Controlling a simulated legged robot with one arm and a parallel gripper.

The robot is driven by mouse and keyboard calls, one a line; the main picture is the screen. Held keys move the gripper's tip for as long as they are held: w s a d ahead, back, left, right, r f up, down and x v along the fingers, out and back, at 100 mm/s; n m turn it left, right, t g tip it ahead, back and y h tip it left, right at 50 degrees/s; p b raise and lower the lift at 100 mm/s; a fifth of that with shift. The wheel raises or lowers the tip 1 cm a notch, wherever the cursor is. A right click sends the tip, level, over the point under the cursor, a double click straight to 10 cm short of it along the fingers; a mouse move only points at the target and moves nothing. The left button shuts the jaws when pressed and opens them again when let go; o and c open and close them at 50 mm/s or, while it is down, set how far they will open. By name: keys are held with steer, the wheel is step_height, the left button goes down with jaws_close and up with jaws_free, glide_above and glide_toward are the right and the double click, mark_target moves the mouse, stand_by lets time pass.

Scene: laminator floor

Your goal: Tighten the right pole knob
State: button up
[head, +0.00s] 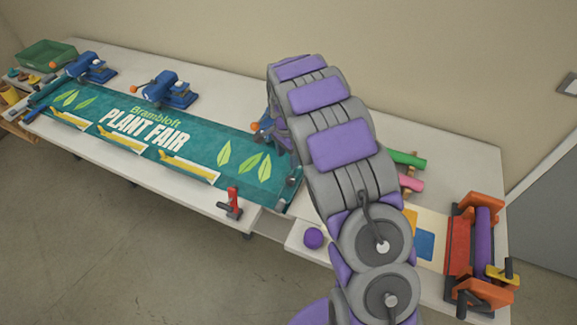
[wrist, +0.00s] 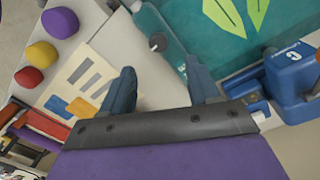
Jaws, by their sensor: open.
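The green "Plant Fair" banner (head: 146,128) lies flat on the long white table. A pole runs along its right end, partly hidden by my arm in the head view; the teal pole (wrist: 172,30) also shows in the wrist view. A small dark round knob (wrist: 157,42) sits on this pole. My gripper (wrist: 161,88) is open, its two dark blue fingers spread with nothing between them. The knob lies beyond the fingertips, near the middle of the gap, apart from both.
A blue clamp device (wrist: 292,75) stands close to the right finger. More blue devices (head: 170,88) line the banner's far edge. A red clamp (head: 231,204) sits at the table's front edge. An orange roller machine (head: 481,255) and a purple ball (head: 313,238) are at right.

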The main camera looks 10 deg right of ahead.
step_height(320, 180, up, 6)
glide_above(290, 178)
steer(key=a, duration=0.1)
steer(key=shift+w+r, duration=0.15)
steer(key=shift+w, duration=0.25)
steer(key=f+n, duration=1)
steer(key=f, duration=0.1)
steer(key=d+f+n+b, duration=0.1)
steer(key=f+n, duration=0.4)
steer(key=f, duration=0.1)
steer(key=shift+s+f+n+t, duration=0.2)
steer(key=shift+s+n+t, duration=0.1)
steer(key=shift+s, duration=0.1)
steer(key=shift+c, duration=0.4)
